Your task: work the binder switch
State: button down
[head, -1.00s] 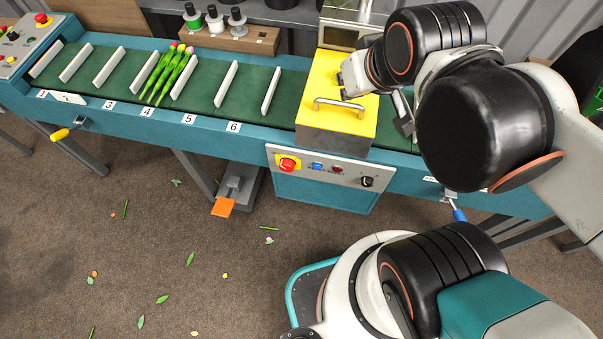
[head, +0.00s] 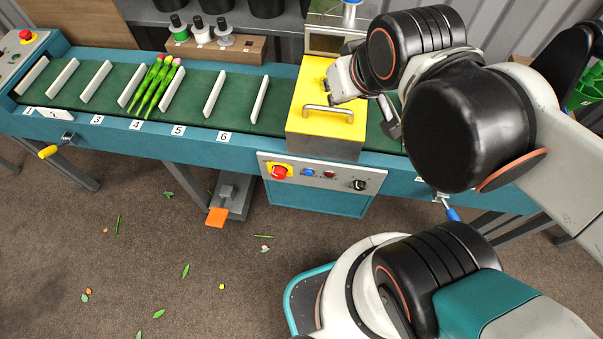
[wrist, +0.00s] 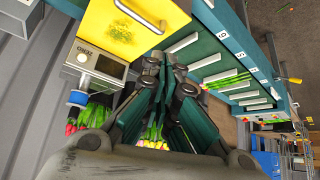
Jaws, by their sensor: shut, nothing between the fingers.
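The control panel (head: 319,177) is on the front of the teal conveyor, below the yellow cover (head: 310,82). I cannot read which one is labelled as the binder switch. My gripper (wrist: 167,75) is shut and empty. It is up by the yellow cover, well above and apart from the panel.
Tulips (head: 155,86) lie on the green belt near label 4, between white dividers. A yellow-handled lever (head: 48,152) and a blue-handled lever (head: 452,214) stick out from the front. An orange pedal (head: 217,217) is on the floor. Floor before the panel is mostly clear.

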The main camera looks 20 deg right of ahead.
aim_at(280, 172)
jog(key=k+j, duration=0.15)
jog(key=k, duration=0.25)
jog(key=k+j+u, duration=0.15)
jog(key=k, duration=0.3)
jog(key=k+j, duration=0.2)
jog(key=k, duration=0.2)
jog(key=k+j+u, duration=0.1)
jog(key=k, duration=0.3)
jog(key=j, duration=0.1)
